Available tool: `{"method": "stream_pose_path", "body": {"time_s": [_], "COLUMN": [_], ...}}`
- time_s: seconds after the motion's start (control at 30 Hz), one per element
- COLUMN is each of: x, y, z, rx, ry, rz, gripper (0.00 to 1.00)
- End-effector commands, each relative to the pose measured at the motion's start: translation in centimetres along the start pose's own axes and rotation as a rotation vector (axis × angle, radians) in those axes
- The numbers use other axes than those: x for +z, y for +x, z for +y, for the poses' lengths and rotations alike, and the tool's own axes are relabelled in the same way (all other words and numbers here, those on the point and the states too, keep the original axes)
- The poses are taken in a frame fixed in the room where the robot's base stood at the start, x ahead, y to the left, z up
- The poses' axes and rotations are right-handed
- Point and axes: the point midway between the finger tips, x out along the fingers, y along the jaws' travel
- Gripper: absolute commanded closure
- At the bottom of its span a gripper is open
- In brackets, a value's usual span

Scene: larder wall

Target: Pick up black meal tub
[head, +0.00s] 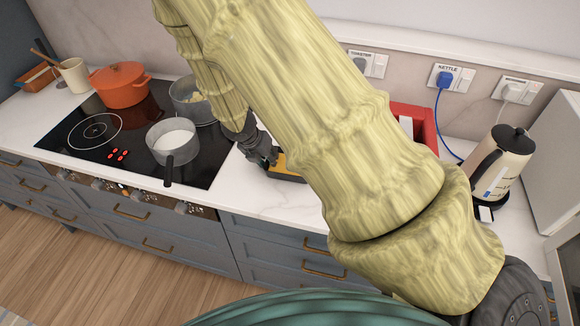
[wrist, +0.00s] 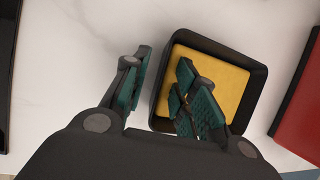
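The black meal tub (wrist: 222,44) is a squarish black container with a flat yellow surface inside its rim. In the head view the tub (head: 288,178) shows only in part on the white counter, with my arm hiding the rest. My gripper (wrist: 163,92) is open above the tub's left side in the wrist view. One finger is left of the tub's left wall and the other is over the yellow surface. I cannot tell how far the fingertips reach down. In the head view my gripper (head: 264,152) is at the tub's left edge.
A black hob (head: 110,130) to the left holds a grey pan (head: 172,140), a second pot (head: 188,97) and an orange pot (head: 121,84). A cream kettle (head: 499,165) is farther right. Bare counter lies left of the tub.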

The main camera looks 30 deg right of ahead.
Motion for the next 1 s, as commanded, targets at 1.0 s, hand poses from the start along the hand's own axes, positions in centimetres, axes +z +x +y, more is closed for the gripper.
{"method": "stream_pose_path", "body": {"time_s": [1.0], "x": [-0.2], "y": [0.6], "z": [0.08], "rx": [0.0], "ry": [-0.001], "rz": [0.0], "gripper": [0.98]}}
